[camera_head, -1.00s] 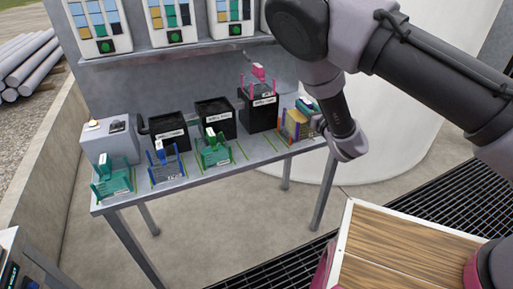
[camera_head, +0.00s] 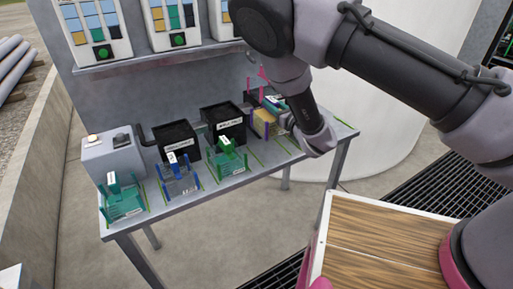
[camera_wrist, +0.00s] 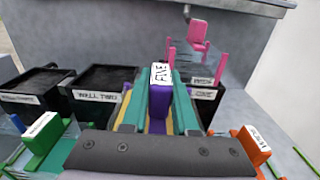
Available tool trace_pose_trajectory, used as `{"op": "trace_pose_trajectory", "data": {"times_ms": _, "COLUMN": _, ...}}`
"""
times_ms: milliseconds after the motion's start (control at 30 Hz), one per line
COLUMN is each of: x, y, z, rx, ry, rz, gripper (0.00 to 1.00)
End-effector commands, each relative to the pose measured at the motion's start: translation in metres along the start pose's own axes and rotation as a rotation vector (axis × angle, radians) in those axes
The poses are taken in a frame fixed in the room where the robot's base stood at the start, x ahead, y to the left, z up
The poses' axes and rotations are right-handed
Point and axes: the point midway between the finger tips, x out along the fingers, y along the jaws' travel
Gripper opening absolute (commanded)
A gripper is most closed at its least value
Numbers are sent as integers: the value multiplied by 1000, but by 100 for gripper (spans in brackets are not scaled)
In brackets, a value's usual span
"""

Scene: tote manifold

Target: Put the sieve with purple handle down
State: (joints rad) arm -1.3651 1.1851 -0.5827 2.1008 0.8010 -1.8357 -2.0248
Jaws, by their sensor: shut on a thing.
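My gripper (camera_wrist: 154,125) is shut on the purple handle (camera_wrist: 158,104) of a sieve, whose white top label (camera_wrist: 160,74) faces me in the wrist view. Teal and yellow bars flank the handle there. In the head view, the yellow and teal parts (camera_head: 264,122) at my gripper (camera_head: 282,116) are in front of the right-hand black box. My gripper is over the right part of the grey table (camera_head: 240,181). Whether the sieve touches the table cannot be told.
Teal (camera_head: 122,203), blue (camera_head: 180,180) and green (camera_head: 228,158) sieves stand along the front. Black boxes (camera_head: 222,122) stand behind. A pink sieve (camera_wrist: 200,35) is above the right-hand box. An orange handle (camera_wrist: 252,146) is close on the right.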

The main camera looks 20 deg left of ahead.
Motion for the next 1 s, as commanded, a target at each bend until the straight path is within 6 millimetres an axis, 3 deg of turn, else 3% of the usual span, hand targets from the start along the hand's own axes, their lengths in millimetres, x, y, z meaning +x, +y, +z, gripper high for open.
{"op": "trace_pose_trajectory", "data": {"times_ms": 300, "x": -1, "y": -1, "z": -53, "rx": -1, "ry": 2, "rz": -1, "gripper": 0}}
{"op": "trace_pose_trajectory", "data": {"times_ms": 467, "x": 0, "y": -1, "z": -65, "rx": 0, "ry": 1, "rz": -1, "gripper": 0}}
{"op": "trace_pose_trajectory", "data": {"times_ms": 700, "x": 0, "y": 0, "z": -96, "rx": 0, "ry": 2, "rz": 0, "gripper": 0}}
{"op": "trace_pose_trajectory", "data": {"times_ms": 1000, "x": 0, "y": 0, "z": -99, "rx": 0, "ry": 0, "rz": -1, "gripper": 0}}
